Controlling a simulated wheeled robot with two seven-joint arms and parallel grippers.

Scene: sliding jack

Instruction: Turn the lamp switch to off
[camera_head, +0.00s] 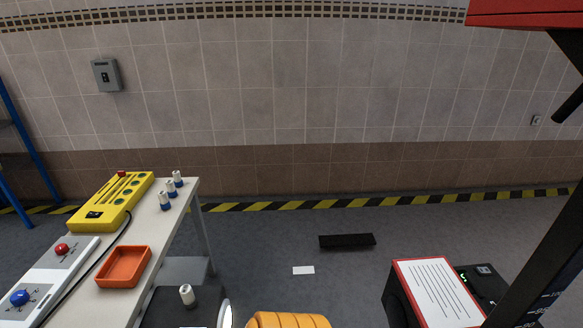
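A grey wall box (106,75) with a small dark switch-like part in its middle is fixed to the tiled wall at the upper left. It may be the lamp switch, but its label and setting are too small to read. No lamp can be made out for certain. Neither of my grippers is in view.
At the left a white table (178,219) bears a yellow panel (84,217), an orange tray (104,281), a control plate (52,276) with red and blue knobs, and several small cylinders (170,189). A black block (347,241) lies on open floor. A black machine (398,303) stands right.

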